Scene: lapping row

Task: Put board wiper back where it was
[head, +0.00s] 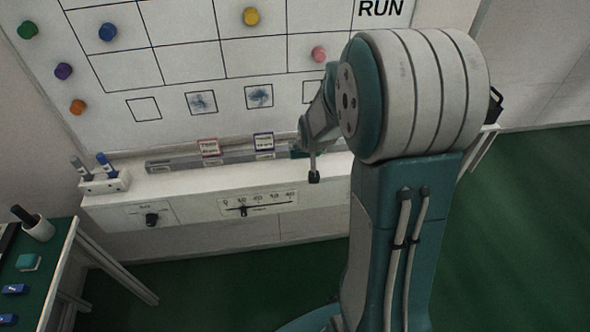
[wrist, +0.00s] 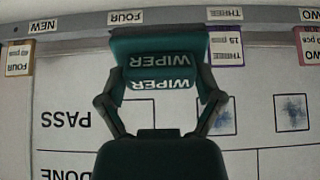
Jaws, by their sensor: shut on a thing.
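The board wiper (wrist: 158,48) is a teal block marked WIPER, seen upside down in the wrist view. My gripper (wrist: 160,84) is shut on it, one finger on each side. The wiper overlaps the grey tray rail (wrist: 265,38) between the labels FOUR and THREE; I cannot tell whether it touches the rail. In the head view a little teal shows by the tray (head: 165,165), beside my arm, and my arm hides most of the gripper. The whiteboard (head: 185,65) stands behind the tray.
Squares on the board at TWO (head: 201,102) and THREE (head: 259,96) hold blue smudges. Cards (head: 208,147) stand at the tray. A marker holder (head: 104,183) sits on the ledge's left end. A green-topped table (head: 45,270) stands at the lower left.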

